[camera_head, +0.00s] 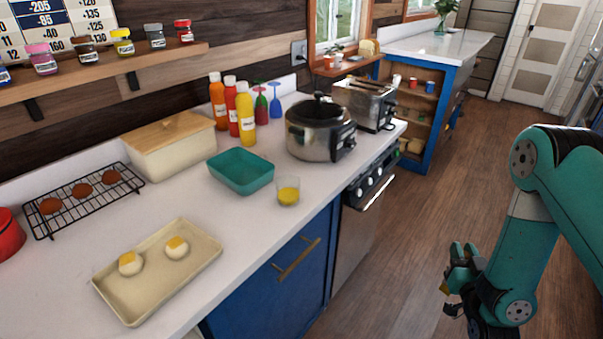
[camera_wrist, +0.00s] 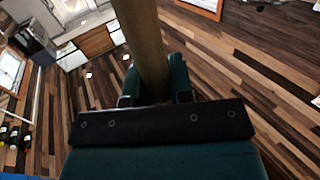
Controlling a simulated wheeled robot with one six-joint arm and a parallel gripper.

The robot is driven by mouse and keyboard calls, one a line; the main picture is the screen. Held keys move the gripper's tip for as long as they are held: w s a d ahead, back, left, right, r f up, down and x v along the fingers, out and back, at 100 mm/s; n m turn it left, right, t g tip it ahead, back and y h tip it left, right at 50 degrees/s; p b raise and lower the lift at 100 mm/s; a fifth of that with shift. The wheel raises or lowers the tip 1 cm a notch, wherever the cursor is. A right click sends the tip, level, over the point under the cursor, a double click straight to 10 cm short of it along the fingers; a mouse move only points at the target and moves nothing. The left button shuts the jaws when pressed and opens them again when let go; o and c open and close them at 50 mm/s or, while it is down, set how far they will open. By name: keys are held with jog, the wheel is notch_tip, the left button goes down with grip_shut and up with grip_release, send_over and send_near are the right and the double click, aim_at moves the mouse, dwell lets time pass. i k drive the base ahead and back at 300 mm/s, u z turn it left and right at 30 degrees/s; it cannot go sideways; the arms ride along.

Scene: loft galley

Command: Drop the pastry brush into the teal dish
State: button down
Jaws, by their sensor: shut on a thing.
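The teal dish (camera_head: 241,172) is an empty rectangular dish on the white counter, between the cream bread box and a glass of yellow liquid. My gripper (camera_head: 455,284) is low at the right, over the floor and well away from the counter and dish. In the wrist view my gripper (camera_wrist: 155,88) is shut on a long wooden handle (camera_wrist: 145,40), which I take as the pastry brush. The handle runs up out of the picture. Its bristles are not seen, and the brush is barely visible in the head view.
The glass (camera_head: 288,194) stands close to the dish's right. A baking tray (camera_head: 112,303) with two buns, a bread box (camera_head: 172,148), a wire rack (camera_head: 70,222), sauce bottles (camera_head: 246,118) and a pot (camera_head: 315,138) share the counter (camera_head: 185,203). The floor (camera_head: 400,235) between is clear.

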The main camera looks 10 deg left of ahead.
aim_at(247, 175)
jog(key=k, duration=0.6)
jog(key=u, duration=0.75)
jog(key=i, duration=0.5)
jog(key=u, duration=0.05)
